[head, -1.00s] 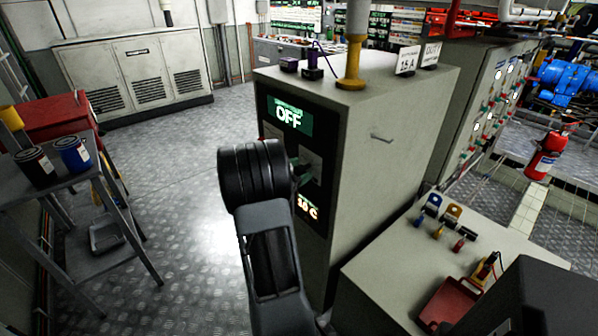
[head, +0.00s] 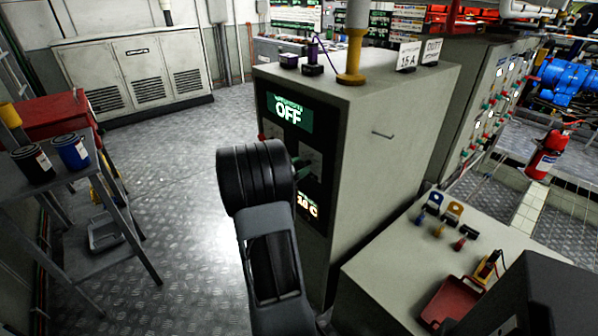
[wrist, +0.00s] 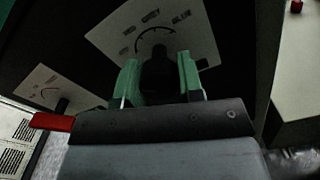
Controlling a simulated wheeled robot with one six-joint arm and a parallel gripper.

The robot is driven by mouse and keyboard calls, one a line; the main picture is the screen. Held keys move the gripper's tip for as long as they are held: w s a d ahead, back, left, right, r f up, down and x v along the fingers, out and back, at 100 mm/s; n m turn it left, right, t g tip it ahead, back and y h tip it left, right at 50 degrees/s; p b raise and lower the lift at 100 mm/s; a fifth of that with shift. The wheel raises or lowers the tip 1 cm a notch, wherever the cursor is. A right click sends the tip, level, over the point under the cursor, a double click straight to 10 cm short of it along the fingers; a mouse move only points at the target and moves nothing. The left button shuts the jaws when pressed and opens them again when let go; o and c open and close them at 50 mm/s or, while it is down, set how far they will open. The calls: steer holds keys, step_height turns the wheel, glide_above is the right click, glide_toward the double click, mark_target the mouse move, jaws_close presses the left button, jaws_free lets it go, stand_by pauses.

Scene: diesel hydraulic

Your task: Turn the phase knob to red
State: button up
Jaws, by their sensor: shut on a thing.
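In the wrist view a black phase knob (wrist: 159,72) sits on a pale plate (wrist: 112,35) with a curved scale and small labels, among them what reads as grey and blue. My gripper (wrist: 160,80) has its green fingers on both sides of the knob and is shut on it. The knob's narrow end points up in the picture, towards the scale; the exact mark is hard to read. In the head view my gripper (head: 298,168) is at the front of the grey cabinet (head: 390,135), and my wrist hides most of the knob.
A lit display (head: 288,112) above reads OFF; a lower display (head: 307,205) is partly hidden. A second knob plate (wrist: 50,88) and a red part (wrist: 52,122) lie left in the wrist view. A grey bench (head: 390,270) stands right of the cabinet. Open floor (head: 170,190) lies left.

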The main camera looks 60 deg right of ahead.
steer(key=m+b, duration=0.2)
steer(key=b, duration=0.1)
steer(key=m+b, duration=0.1)
steer(key=b, duration=0.1)
steer(key=shift+f+m, duration=0.25)
steer(key=shift+m, duration=0.15)
steer(key=m+b, duration=0.2)
steer(key=b, duration=0.1)
steer(key=shift+r+b, duration=0.15)
steer(key=shift+b, duration=0.15)
steer(key=shift+w+r+m+b, duration=0.1)
steer(key=shift+m+b, duration=0.25)
steer(key=shift+m, duration=0.05)
steer(key=shift+r, duration=0.1)
steer(key=o, duration=0.9)
steer(key=p+v, duration=0.1)
steer(key=v, duration=1.2)
steer(key=shift+w+a, duration=0.15)
steer(key=shift+a, duration=0.2)
